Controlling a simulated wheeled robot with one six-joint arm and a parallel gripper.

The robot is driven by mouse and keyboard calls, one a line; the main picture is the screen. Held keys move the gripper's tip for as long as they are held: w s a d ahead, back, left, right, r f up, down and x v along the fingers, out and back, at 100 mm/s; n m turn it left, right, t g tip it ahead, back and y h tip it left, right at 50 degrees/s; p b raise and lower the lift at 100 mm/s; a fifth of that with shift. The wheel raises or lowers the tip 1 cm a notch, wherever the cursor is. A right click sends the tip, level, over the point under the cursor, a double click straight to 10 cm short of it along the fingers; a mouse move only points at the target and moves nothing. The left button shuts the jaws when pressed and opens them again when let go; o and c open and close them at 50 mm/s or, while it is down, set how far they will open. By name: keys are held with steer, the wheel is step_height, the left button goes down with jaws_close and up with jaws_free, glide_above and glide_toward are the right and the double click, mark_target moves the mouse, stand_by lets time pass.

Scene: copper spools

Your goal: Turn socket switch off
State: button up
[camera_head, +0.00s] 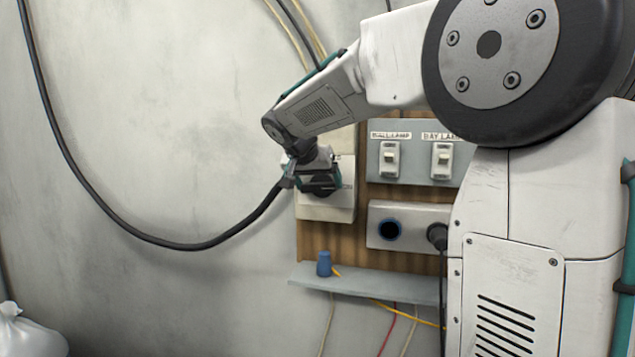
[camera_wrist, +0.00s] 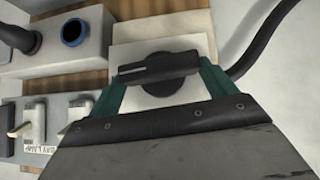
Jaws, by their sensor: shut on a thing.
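The socket switch is a black rotary knob (camera_wrist: 160,70) with a bar handle on a cream box (camera_head: 325,208). The box also shows in the wrist view (camera_wrist: 205,42). In the wrist view the bar lies nearly level, slightly tilted, with a pale mark near its left end. My gripper (camera_wrist: 163,80) has its teal fingers at the two ends of the bar and is shut on it. In the head view my gripper (camera_head: 320,182) is at the box front and hides most of the knob. The socket (camera_head: 390,229) has a blue-rimmed round hole in a light panel.
A black plug (camera_head: 437,235) sits right of the socket hole. Above is a grey panel (camera_head: 415,158) with two toggle switches. A shelf (camera_head: 395,289) below holds a blue cap (camera_head: 324,264). A black cable (camera_head: 180,246) hangs left of the box.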

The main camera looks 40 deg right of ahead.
steer(key=shift+w+a+f+n+g+h, duration=0.1)
steer(key=shift+w+a+n+g+h, duration=0.05)
steer(key=shift+n+g+h, duration=0.3)
steer(key=shift+w+a+n+g+h, duration=0.15)
steer(key=shift+n+g+h, duration=0.1)
steer(key=shift+g+h, duration=0.25)
steer(key=shift+w+a+f+n+g+h, duration=0.1)
steer(key=shift+f+n+g+h, duration=0.05)
steer(key=shift+n+g+h, duration=0.45)
steer(key=shift+w+f+n+g+h, duration=0.1)
steer(key=shift+n+g+h, duration=0.4)
steer(key=shift+g+h, duration=0.15)
steer(key=n+h, duration=0.1)
steer(key=n+g+h, duration=0.1)
steer(key=shift+w+a+f+g+h, duration=0.1)
steer(key=shift+w+f+g+h, duration=0.05)
steer(key=shift+f+g+h, duration=0.2)
steer(key=n+h, duration=0.1)
steer(key=n+g+h, duration=0.1)
steer(key=h, duration=0.1)
steer(key=shift+f+n, duration=0.3)
steer(key=shift+n, duration=0.1)
steer(key=o, duration=0.9)
steer(key=shift+c, duration=0.2)
steer(key=a, duration=0.8)
steer(key=shift+w, duration=0.45)
steer(key=shift+d, duration=0.1)
